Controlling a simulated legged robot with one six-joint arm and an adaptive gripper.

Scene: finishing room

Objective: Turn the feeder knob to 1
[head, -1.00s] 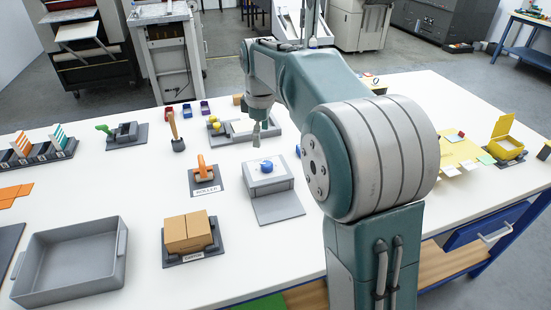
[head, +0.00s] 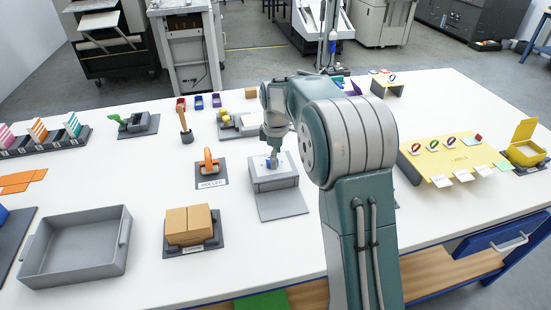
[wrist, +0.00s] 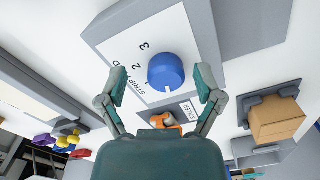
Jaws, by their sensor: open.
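The feeder knob (wrist: 165,70) is blue and round, on a grey box with a white label plate (wrist: 130,50). The plate carries printed digits, 2 and 3 the clearest, and lettering partly hidden by a finger. A white mark at the knob's edge points toward the bottom of the wrist view, away from the digits. My gripper (wrist: 161,84) is open, its fingertips on either side of the knob with a gap at each side. In the head view my gripper (head: 273,158) is down at the box (head: 275,182) and hides part of the knob.
An orange-handled roller (head: 208,165) stands just left of the box. A carton (head: 189,223) on a dark base and a grey tray (head: 77,250) are nearer the front. A yellow board (head: 450,160) lies to the right.

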